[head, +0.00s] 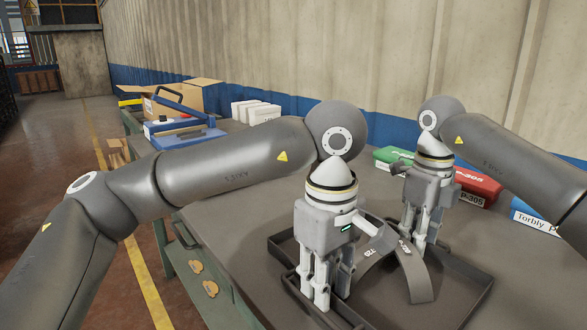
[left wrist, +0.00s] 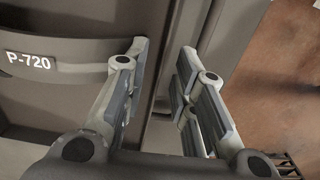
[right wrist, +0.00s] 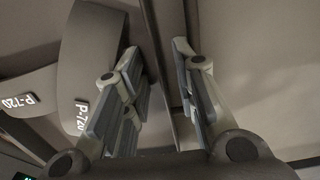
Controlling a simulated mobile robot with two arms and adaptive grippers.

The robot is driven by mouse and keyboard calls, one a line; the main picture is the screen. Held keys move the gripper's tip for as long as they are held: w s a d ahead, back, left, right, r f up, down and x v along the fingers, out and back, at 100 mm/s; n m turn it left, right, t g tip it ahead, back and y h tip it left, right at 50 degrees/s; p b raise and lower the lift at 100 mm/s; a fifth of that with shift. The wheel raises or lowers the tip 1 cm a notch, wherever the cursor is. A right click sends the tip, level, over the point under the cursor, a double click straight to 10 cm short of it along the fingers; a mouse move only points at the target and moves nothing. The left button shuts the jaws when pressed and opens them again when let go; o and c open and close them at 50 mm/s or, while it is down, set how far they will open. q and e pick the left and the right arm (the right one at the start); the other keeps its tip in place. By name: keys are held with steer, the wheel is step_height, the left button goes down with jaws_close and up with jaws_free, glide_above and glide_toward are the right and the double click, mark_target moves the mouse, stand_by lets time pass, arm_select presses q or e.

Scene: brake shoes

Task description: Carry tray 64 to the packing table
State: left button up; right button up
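A dark shallow tray (head: 474,292) lies on the grey workbench; no number 64 is readable on it. Curved dark brake shoes (head: 416,276) lie in it, with P-720 labels readable on shoes in the left wrist view (left wrist: 75,75) and right wrist view (right wrist: 95,50). My left gripper (head: 318,298) is low at the tray's near-left side. Its fingers are apart on either side of the tray wall in the left wrist view (left wrist: 164,52). My right gripper (head: 414,246) is at the far side, fingers also apart around the wall in the right wrist view (right wrist: 156,50).
Behind the tray lie a green box (head: 384,158), a red P-305 box (head: 478,184) and a blue-white Torbly box (head: 535,217). Further left stand a blue case (head: 185,137), cardboard boxes (head: 190,97) and white boxes (head: 255,111). Open floor (head: 60,155) lies left of the bench.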

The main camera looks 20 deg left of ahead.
arm_select(q)
steer(key=shift+r, duration=0.1)
arm_select(e)
steer(key=shift+r, duration=0.15)
